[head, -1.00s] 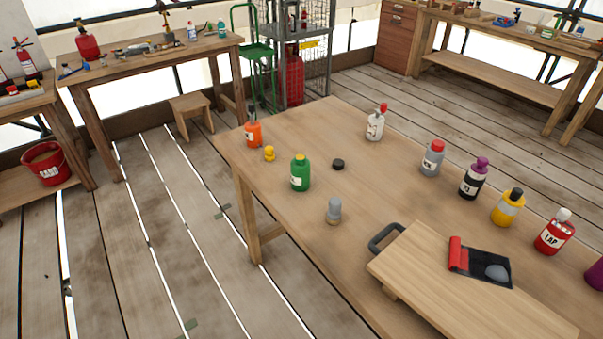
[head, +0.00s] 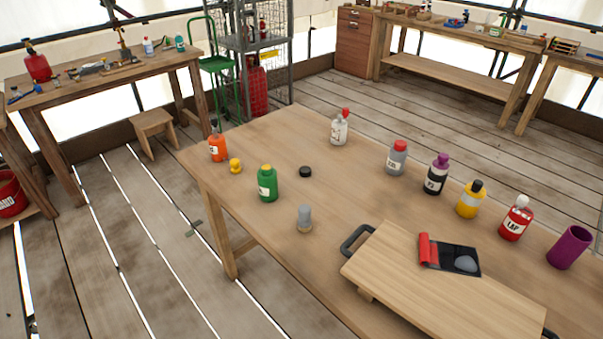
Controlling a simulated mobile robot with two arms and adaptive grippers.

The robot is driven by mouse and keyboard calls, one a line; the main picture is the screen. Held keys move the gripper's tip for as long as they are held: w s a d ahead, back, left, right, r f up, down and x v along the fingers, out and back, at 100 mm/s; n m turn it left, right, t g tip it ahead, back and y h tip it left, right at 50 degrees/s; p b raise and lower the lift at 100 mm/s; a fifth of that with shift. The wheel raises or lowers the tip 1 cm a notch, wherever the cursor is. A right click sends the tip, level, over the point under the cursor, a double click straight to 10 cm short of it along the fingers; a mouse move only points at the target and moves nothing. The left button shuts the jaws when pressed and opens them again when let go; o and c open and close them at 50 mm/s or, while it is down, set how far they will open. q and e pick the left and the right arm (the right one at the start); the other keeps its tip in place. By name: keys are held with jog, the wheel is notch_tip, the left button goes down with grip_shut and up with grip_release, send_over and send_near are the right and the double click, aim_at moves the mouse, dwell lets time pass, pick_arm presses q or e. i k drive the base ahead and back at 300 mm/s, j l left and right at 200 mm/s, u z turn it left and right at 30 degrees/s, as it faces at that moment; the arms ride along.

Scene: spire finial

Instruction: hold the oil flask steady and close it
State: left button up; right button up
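Several labelled bottles stand upright on the wooden table; the labels are mostly too small to read, so I cannot tell for sure which is the oil flask. An orange bottle (head: 217,149) stands at the far left corner, with a small yellow stopper-like piece (head: 235,166) beside it. A green bottle (head: 267,184) has a yellow top. A loose black cap-like disc (head: 305,172) lies to its right. A white bottle (head: 339,130) and a grey bottle (head: 397,160) have red tops. Neither of my grippers is in view.
A black-purple bottle (head: 436,175), a yellow bottle (head: 469,201), a red bottle (head: 515,220) and a purple cup (head: 568,248) line the right. A grey knobbed piece (head: 305,219) stands near the front edge. A raised wooden board (head: 400,285) carries a red-black tray (head: 448,257).

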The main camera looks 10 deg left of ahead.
aim_at(266, 178)
jog(key=z, duration=0.25)
jog(key=i+j+z, duration=0.1)
jog(key=j+z, duration=0.75)
jog(key=j, duration=0.2)
jog(key=j+z, duration=0.1)
jog(key=j, duration=1.2)
